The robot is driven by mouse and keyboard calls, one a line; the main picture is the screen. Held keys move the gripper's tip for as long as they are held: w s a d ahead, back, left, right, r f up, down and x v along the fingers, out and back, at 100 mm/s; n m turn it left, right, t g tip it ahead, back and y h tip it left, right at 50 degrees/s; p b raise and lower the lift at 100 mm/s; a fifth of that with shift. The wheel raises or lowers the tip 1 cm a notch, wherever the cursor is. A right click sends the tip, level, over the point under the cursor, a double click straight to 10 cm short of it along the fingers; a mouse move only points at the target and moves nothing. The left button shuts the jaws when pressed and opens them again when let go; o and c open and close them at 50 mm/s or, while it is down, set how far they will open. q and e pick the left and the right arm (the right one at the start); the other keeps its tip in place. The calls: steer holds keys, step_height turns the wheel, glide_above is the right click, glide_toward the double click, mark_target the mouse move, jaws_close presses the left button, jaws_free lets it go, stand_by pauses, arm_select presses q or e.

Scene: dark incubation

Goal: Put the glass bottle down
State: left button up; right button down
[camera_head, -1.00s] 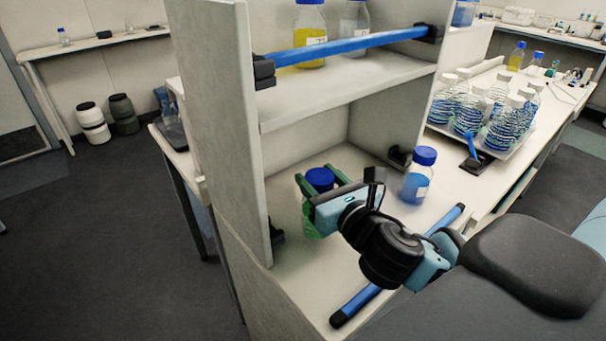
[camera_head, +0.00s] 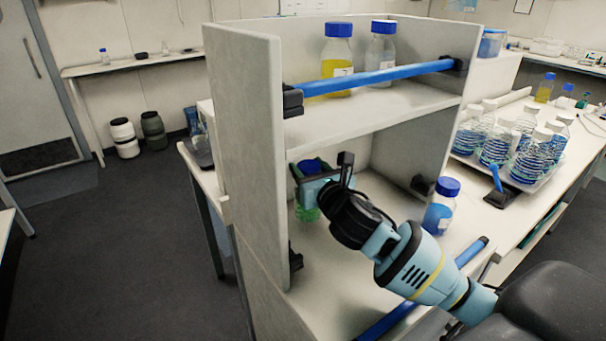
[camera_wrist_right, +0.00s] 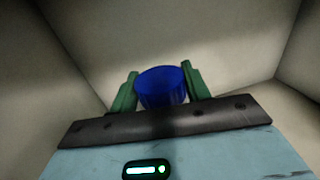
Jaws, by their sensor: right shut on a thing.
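The glass bottle has a blue cap and greenish contents. It stands or hangs upright in the lower shelf compartment, and in the head view its green lower body (camera_head: 307,213) shows below my right gripper (camera_head: 306,175). In the right wrist view the blue cap (camera_wrist_right: 162,86) sits between the two green fingers of the right gripper (camera_wrist_right: 160,88). The right gripper is shut on the bottle. My gripper and wrist hide much of the bottle, so I cannot tell whether its base touches the shelf floor. My left gripper is not in view.
A second blue-capped bottle (camera_head: 440,206) stands right of my arm. A blue rail (camera_head: 375,76) crosses the upper shelf, with two bottles behind it. The white side panel (camera_head: 245,150) is close left of the gripper. Several ribbed bottles (camera_head: 495,148) stand on a tray at right.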

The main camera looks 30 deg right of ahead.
steer(key=shift+w+d+r, duration=0.1)
steer(key=shift+w, duration=1.4)
steer(key=shift+w, duration=0.25)
steer(key=shift+f, duration=1.9)
steer(key=c, duration=0.7)
jaws_free()
steer(key=shift+f, duration=0.1)
steer(key=s, duration=1.2)
steer(key=shift+a, duration=0.3)
